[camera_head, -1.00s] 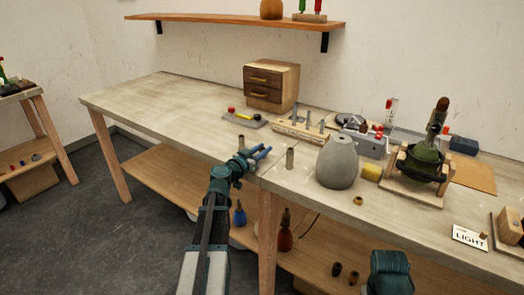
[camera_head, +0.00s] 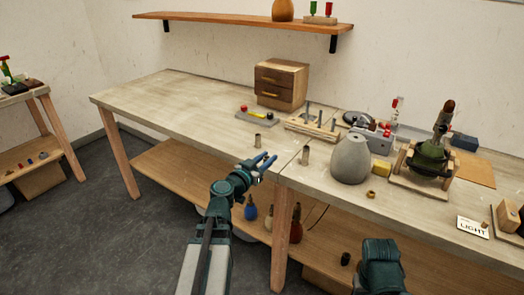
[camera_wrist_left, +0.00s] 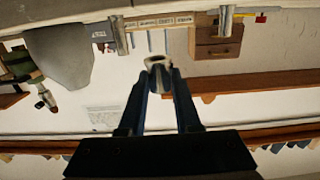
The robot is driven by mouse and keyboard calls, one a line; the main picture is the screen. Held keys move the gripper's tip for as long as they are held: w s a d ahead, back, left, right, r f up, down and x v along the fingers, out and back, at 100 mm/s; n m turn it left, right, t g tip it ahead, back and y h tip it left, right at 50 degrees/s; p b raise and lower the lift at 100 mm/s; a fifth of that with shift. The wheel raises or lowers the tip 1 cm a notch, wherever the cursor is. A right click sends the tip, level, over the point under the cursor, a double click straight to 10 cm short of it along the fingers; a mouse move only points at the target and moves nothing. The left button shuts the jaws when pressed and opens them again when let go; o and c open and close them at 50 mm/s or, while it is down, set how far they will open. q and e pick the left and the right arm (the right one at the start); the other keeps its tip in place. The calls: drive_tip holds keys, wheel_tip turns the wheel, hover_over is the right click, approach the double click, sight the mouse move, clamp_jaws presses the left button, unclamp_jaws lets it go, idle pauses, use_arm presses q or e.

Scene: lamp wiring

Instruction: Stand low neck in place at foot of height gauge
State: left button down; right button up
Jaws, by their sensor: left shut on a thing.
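My left gripper (camera_head: 266,164) is at the front edge of the bench. In the left wrist view its fingers (camera_wrist_left: 159,85) are shut on a short, pale, hollow neck (camera_wrist_left: 158,62), its open end showing. In the head view I cannot make this neck out. A wooden board with upright pins (camera_head: 313,125), which looks like the height gauge, stands behind on the bench. Its marked edge (camera_wrist_left: 160,22) shows in the upside-down wrist view, apart from the held neck. Two taller metal tubes stand on the bench, one left (camera_head: 257,140) and one right (camera_head: 306,155). My right gripper's jaws are out of view.
A grey lamp body (camera_head: 351,160) stands right of the tubes. A brass ring (camera_head: 371,194) and yellow cylinder (camera_head: 381,168) lie beside it. A drawer box (camera_head: 282,84) and grey tray (camera_head: 257,117) stand behind. The bench's left part (camera_head: 165,105) is clear.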

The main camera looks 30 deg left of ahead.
use_arm(q)
wheel_tip(320, 180, up, 13)
drive_tip(key=s+p, duration=0.2)
drive_tip(key=p, duration=1.1)
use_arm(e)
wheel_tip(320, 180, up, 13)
use_arm(q)
wheel_tip(320, 180, down, 13)
drive_tip(key=b, duration=1.3)
drive_tip(key=shift+w, duration=0.25)
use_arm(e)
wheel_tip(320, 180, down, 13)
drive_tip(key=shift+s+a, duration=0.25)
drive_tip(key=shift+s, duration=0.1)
use_arm(q)
drive_tip(key=shift+d, duration=0.1)
